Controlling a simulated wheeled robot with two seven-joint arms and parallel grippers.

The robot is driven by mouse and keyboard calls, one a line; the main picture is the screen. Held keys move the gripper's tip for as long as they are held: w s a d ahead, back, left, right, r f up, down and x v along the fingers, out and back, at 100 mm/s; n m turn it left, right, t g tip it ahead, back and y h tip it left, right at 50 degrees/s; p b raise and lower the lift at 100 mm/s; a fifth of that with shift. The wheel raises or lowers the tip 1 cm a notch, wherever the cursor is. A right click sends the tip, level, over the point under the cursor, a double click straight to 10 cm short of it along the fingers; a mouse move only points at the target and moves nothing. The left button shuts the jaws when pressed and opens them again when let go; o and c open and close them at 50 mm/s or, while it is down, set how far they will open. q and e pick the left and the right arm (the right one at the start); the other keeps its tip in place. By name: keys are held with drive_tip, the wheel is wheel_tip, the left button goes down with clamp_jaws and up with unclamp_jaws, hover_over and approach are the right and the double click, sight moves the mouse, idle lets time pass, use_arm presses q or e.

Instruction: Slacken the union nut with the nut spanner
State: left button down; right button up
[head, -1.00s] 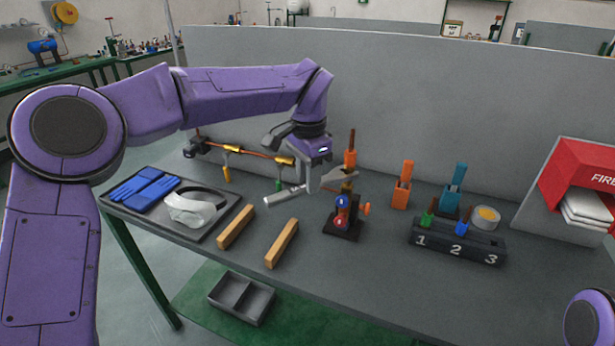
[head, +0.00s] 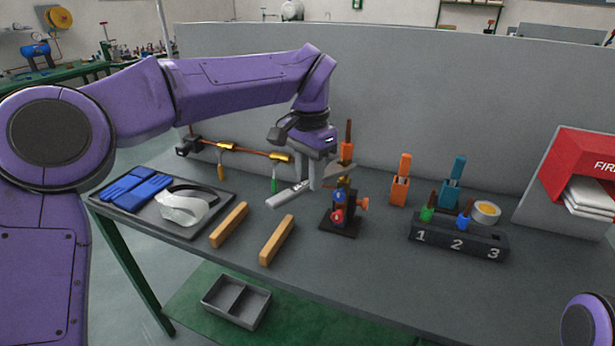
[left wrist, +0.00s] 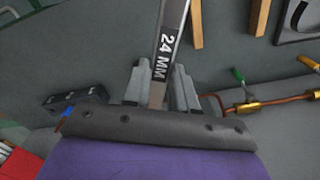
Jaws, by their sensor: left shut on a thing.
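My left gripper (head: 311,186) is shut on a silver spanner. In the left wrist view the spanner (left wrist: 168,50) carries the mark "24 MM" and runs up from between the gripper fingers (left wrist: 158,88). In the head view its handle (head: 290,195) points to the lower left, and its grey head is at the upper part of a small stand (head: 340,212). A brass fitting (head: 343,184), perhaps the union nut, shows just below the head. I cannot tell whether the head is around it or only close. My right gripper is out of view.
A tray (head: 200,228) with goggles and blue gloves is at left. A numbered block (head: 457,240) and orange and blue holders (head: 399,190) stand at right. A copper pipe (head: 250,152) runs behind. The front right table is clear.

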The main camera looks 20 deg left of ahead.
use_arm(q)
drive_tip(key=shift+s+d+f+n+b, duration=0.15)
drive_tip(key=shift+d+n+b, duration=0.2)
drive_tip(key=shift+b, duration=0.35)
drive_tip(key=shift+d, duration=0.15)
drive_tip(key=shift+s+d+n+b, duration=0.2)
drive_tip(key=shift+d+n+b, duration=0.4)
drive_tip(key=shift+b, duration=0.45)
drive_tip(key=d+n+b, duration=0.1)
drive_tip(key=n+b, duration=0.1)
drive_tip(key=d+n+b, duration=0.1)
drive_tip(key=shift+s+d+b, duration=0.25)
drive_tip(key=shift+d+b, duration=0.05)
drive_tip(key=shift+b, duration=0.1)
